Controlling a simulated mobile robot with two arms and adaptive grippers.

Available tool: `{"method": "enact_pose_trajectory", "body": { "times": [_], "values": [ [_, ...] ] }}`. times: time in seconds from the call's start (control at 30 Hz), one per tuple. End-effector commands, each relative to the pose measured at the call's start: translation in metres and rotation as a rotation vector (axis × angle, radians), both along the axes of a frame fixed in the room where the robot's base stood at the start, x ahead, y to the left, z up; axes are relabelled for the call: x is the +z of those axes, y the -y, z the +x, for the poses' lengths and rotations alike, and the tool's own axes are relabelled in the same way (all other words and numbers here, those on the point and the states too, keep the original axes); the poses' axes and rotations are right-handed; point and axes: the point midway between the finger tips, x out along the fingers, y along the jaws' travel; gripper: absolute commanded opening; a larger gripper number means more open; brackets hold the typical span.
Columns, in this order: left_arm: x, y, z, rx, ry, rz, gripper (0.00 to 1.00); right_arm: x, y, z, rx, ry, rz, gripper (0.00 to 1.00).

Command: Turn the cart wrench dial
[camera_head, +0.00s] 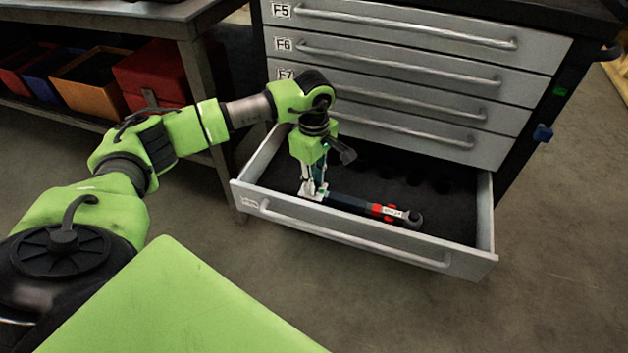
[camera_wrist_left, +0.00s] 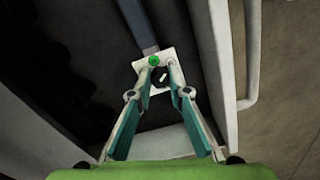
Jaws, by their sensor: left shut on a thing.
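The wrench (camera_head: 350,204) lies in the open bottom drawer, with a dark shaft, red bands and a white label towards its right end. At its left end is a white square dial piece (camera_head: 304,190) with a green button, which also shows in the left wrist view (camera_wrist_left: 141,69). My left gripper (camera_head: 314,188) points down into the drawer, its fingers shut on the dial piece, one on each side in the left wrist view (camera_wrist_left: 166,82). The fingers partly hide the dial in the head view. My right gripper is not in view.
The drawer front (camera_head: 350,237) with its long handle stands pulled out below several closed drawers (camera_head: 400,55). The drawer walls are close to my left gripper. A workbench with a shelf of coloured bins (camera_head: 88,83) stands at left. The floor in front is clear.

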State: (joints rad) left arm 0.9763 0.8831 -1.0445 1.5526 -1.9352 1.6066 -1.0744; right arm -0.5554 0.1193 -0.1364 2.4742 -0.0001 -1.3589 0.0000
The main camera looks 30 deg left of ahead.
Motion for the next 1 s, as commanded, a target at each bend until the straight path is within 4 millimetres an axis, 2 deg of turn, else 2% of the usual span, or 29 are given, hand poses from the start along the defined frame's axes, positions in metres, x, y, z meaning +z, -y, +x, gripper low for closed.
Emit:
{"method": "enact_pose_trajectory", "body": {
  "times": [0.3, 0.8, 0.83, 0.87, 1.0],
  "values": [
    [0.0004, 0.0003, 0.0002, -0.102, 0.001, -0.001, 0.00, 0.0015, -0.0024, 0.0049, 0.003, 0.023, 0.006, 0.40],
    [0.0005, 0.0004, 0.0001, -0.116, 0.001, -0.001, 0.00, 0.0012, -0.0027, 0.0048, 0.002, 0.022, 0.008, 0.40],
    [0.0005, 0.0004, 0.0001, -0.116, 0.001, -0.001, 0.25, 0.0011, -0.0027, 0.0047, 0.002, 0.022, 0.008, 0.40],
    [0.0005, 0.0004, 0.0001, -0.116, 0.001, -0.001, 0.33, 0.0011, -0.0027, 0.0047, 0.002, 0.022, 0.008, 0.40],
    [0.0004, 0.0003, 0.0001, -0.116, 0.001, -0.001, 0.34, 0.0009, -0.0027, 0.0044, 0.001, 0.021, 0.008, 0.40]
  ]
}}
